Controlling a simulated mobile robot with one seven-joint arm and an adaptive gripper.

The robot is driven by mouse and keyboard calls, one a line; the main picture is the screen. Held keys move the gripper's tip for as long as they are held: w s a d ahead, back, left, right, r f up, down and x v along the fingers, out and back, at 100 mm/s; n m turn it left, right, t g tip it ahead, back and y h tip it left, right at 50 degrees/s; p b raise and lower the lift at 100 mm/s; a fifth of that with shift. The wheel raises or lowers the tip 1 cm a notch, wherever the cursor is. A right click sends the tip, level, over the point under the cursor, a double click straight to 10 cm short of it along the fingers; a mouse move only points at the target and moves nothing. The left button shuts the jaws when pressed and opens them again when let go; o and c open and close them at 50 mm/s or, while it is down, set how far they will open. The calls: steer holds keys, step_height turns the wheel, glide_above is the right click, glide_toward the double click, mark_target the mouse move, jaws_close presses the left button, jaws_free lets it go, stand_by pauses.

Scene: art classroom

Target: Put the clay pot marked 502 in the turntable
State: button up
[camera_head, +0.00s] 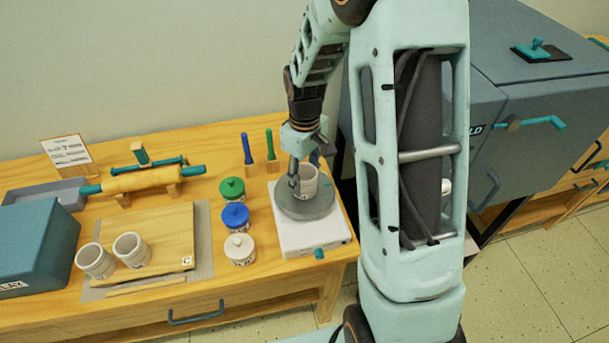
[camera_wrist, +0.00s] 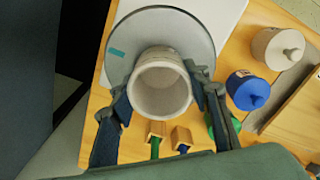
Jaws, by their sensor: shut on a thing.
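A pale clay pot (camera_head: 308,182) is at the grey round turntable (camera_head: 318,205), upright, with its mouth up. In the wrist view the pot (camera_wrist: 160,92) lies between the two fingers of my gripper (camera_wrist: 160,95), which is shut on it. The pot overlaps the lower part of the turntable disc (camera_wrist: 130,40) there. I cannot tell whether its base touches the disc. No marking on this pot is readable. My gripper (camera_head: 294,180) comes down from above in the head view. The turntable has a white square base (camera_head: 310,240) at the table's right end.
Green (camera_head: 231,188), blue (camera_head: 235,215) and white (camera_head: 239,248) lidded jars stand left of the turntable. Two more clay pots (camera_head: 95,260) stand on a wooden board (camera_head: 165,225). A blue and a green tool (camera_head: 270,145) stand behind. A dark kiln (camera_head: 500,130) stands at right.

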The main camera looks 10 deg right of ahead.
steer(key=o, duration=1.3)
steer(key=shift+r, duration=0.15)
step_height(320, 180, up, 8)
steer(key=p, duration=0.5)
steer(key=shift+p, duration=0.3)
